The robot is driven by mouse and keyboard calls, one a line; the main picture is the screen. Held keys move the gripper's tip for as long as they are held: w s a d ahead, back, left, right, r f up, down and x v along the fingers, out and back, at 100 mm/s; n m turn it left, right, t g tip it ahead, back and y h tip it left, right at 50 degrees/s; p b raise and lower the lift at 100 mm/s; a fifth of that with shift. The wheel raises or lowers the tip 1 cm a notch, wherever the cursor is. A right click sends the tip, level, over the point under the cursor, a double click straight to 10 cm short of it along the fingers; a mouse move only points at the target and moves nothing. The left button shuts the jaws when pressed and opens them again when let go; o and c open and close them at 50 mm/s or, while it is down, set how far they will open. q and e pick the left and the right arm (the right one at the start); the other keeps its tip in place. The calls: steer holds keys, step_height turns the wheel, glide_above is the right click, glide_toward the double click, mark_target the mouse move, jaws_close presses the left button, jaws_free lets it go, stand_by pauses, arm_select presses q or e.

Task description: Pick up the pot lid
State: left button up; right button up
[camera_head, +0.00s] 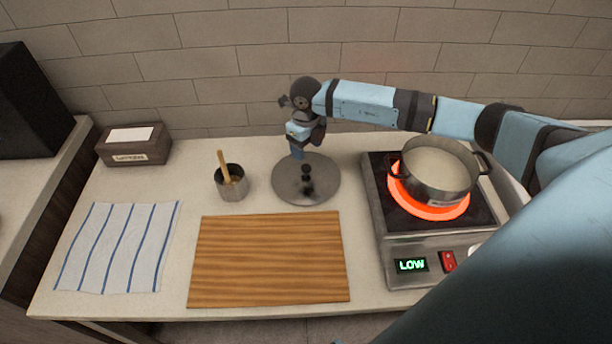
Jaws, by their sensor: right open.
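The pot lid (326,181) is a round grey disc with a dark knob (307,178) at its middle. It lies flat on the counter behind the cutting board. My right gripper (298,152) hangs over the lid's back edge, behind the knob and slightly left of it. It is open and holds nothing. I cannot tell its exact height above the lid. My left gripper is not in view.
A metal cup (233,186) with a wooden utensil stands left of the lid. A cutting board (268,260), striped towel (118,247) and dark box (134,146) lie around.

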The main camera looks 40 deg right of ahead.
mark_target(306, 167)
step_height(306, 167, down, 3)
steer(key=shift+f, duration=0.1)
steer(key=shift+w+f+p, duration=0.15)
steer(key=shift+f+p, duration=0.4)
steer(key=shift+f, duration=2.15)
steer(key=c, duration=1.1)
steer(key=shift+r, duration=0.1)
